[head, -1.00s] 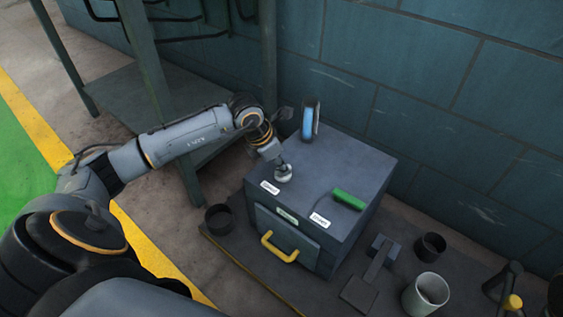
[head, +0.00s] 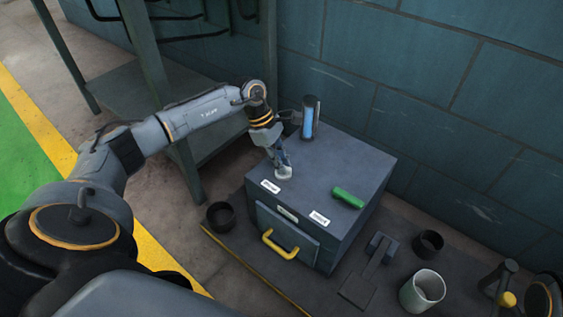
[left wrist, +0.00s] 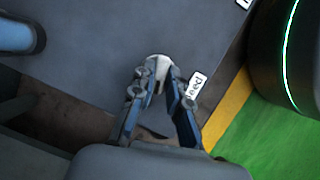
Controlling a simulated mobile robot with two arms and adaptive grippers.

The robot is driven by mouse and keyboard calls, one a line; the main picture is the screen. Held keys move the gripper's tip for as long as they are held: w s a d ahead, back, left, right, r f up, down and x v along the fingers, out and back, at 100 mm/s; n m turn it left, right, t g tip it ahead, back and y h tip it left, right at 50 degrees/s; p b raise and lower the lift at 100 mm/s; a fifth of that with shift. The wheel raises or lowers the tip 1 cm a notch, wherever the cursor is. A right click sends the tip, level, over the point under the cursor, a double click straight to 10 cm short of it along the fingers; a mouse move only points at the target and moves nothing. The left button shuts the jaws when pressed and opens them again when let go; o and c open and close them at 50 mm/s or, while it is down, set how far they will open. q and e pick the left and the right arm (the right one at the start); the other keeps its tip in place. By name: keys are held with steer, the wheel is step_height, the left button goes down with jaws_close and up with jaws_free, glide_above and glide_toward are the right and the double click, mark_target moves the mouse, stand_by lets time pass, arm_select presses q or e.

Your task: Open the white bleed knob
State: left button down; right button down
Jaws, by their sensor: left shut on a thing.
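The white bleed knob (head: 284,172) is a small round knob on top of a grey box (head: 325,172), behind a white label (head: 270,187). My left gripper (head: 283,166) comes down onto it from above and is shut on it. In the left wrist view the knob (left wrist: 158,63) shows between the fingertips of the left gripper (left wrist: 159,80), which hide part of it. My right gripper is not in view.
A blue-faced upright part (head: 309,120) stands at the box's back. A green handle (head: 348,197) lies on its top right, and a yellow handle (head: 280,247) is on its front. Dark cups (head: 220,216) and a pale cup (head: 422,291) stand around it. A metal table (head: 195,130) is at left.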

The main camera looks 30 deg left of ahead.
arm_select(q)
steer(key=shift+a+m+g, duration=0.1)
steer(key=shift+m+g, duration=0.4)
steer(key=shift+m, duration=0.7)
steer(key=c, duration=1.3)
jaws_free()
steer(key=v, duration=1.2)
steer(key=shift+w, duration=0.1)
